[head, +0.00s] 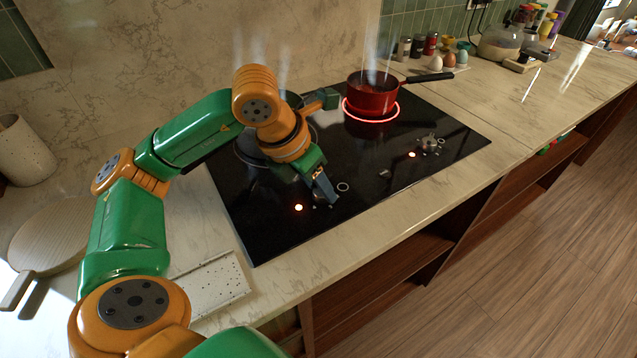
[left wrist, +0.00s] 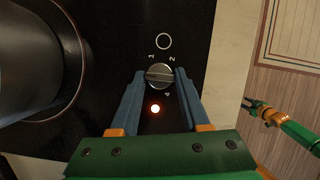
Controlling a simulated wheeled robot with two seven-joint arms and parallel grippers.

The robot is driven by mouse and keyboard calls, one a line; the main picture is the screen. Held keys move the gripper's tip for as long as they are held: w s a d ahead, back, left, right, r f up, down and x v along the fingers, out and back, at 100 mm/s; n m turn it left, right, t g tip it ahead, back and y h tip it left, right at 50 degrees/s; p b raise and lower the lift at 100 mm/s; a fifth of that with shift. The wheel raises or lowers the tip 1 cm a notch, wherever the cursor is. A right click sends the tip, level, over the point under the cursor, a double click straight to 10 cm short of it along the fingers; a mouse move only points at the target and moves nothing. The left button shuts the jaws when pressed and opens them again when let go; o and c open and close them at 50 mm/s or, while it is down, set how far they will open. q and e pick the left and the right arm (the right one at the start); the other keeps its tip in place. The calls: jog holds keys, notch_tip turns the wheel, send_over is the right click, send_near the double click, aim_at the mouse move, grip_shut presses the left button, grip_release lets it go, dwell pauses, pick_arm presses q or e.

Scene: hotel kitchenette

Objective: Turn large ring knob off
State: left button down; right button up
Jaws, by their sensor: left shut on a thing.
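A round metal knob (left wrist: 160,76) sits between my left gripper's fingers in the left wrist view. A white ring mark (left wrist: 163,41) is printed beside it, with numbers around it. An orange light (left wrist: 155,108) glows next to the knob. My left gripper (head: 324,193) is low over the front left of the black cooktop (head: 345,205) and shut on this knob, which its fingers mostly hide in the head view. A second knob (head: 429,143) stands farther right with a lit orange light (head: 412,155). My right gripper (left wrist: 254,106) shows small in the left wrist view; its jaws are unclear.
A red saucepan (head: 372,93) stands on a glowing red burner ring (head: 371,119). A grey pot (left wrist: 30,65) stands close to my left gripper. Steam rises behind my arm. Jars and eggs line the back right. The right counter (head: 510,105) has free room.

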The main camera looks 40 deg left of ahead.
aim_at(307, 204)
pick_arm(q)
jog(key=c, duration=0.7)
grip_release()
jog(key=shift+a, duration=0.1)
jog(key=v, duration=0.6)
jog(key=shift+r+p, duration=0.15)
jog(key=shift+p, duration=0.15)
jog(key=shift+s+a+r, duration=0.1)
jog(key=shift+s+r, duration=0.1)
jog(key=shift+r, duration=0.15)
